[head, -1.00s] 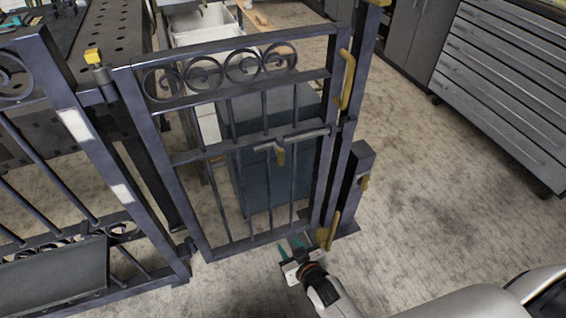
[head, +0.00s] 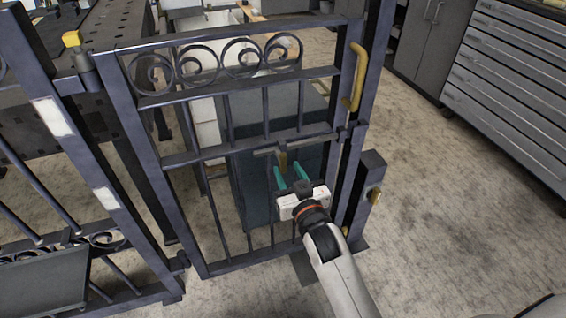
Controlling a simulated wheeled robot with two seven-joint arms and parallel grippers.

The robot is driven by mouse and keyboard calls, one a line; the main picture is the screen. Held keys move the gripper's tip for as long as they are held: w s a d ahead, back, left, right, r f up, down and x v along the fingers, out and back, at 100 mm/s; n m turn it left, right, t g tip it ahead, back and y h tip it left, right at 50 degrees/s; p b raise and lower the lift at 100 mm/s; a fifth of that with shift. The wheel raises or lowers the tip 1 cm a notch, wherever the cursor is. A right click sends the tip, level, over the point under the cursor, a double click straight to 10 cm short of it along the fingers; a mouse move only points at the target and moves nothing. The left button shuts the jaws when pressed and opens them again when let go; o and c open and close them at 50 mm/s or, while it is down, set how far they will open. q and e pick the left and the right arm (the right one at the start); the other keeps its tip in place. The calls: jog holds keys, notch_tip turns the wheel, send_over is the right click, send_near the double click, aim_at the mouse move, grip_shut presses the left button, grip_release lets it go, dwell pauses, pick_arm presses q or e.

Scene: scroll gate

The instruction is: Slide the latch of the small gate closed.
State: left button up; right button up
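The small gate (head: 180,158) is a dark metal frame with scrolls along its top, standing upright beside the right post (head: 372,90). My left gripper is not in view.
A long yellow pull handle (head: 356,78) is on the right side of the gate. A fence panel (head: 75,130) is at left. Open floor (head: 450,210) lies at right, before the grey drawers (head: 510,85).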

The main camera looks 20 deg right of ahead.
aim_at(284, 164)
jog(key=shift+w+a+b, duration=0.1)
jog(key=shift+w+b, duration=0.2)
jog(key=shift+w, duration=2.05)
grip_shut()
